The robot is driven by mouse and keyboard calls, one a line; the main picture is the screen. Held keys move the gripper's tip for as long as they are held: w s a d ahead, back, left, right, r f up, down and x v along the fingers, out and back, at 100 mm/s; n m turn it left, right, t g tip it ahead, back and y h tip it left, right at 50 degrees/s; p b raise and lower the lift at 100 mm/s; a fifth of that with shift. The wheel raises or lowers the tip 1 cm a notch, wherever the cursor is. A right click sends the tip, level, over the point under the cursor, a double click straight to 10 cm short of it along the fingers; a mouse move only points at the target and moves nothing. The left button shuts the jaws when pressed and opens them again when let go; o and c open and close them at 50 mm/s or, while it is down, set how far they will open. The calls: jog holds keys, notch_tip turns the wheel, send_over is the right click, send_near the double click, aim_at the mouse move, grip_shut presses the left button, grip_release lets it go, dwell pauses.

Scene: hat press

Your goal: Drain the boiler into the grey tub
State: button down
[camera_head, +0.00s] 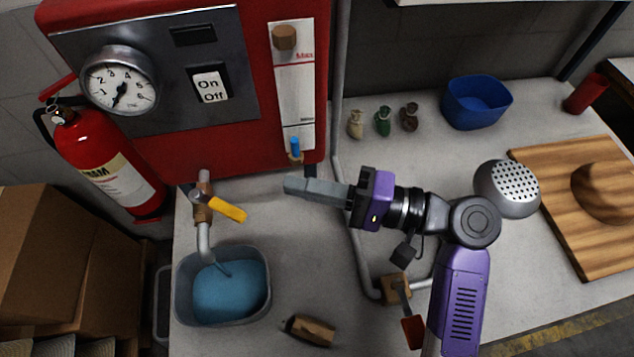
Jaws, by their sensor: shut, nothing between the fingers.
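The boiler is a red cabinet (170,158) at the upper left with a dial, an On/Off switch (210,85) and a level strip (292,90) marked Max near its top. A short blue section shows at the strip's bottom. Below the boiler is a drain tap (203,208) with a yellow lever (225,208) slanting right, across the pipe. Its spout hangs over the grey tub (268,300), which holds blue water (225,293). A thin blue stream appears to run from the spout. My gripper (288,185) is shut and empty, right of the yellow lever and apart from it.
A red-handled valve (398,290) on a grey pipe lies below my arm. A small brown object (308,329) lies right of the tub. A fire extinguisher (105,160) and cardboard boxes (50,260) are left. A perforated head (507,188), wooden board (550,170) and blue bowl (477,102) are right.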

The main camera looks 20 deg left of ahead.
aim_at(222, 208)
jog(key=s+a+p, duration=0.2)
jog(key=s+a, duration=0.2)
jog(key=a, duration=0.1)
jog(key=shift+s+a, duration=0.35)
jog(key=shift+s, duration=0.1)
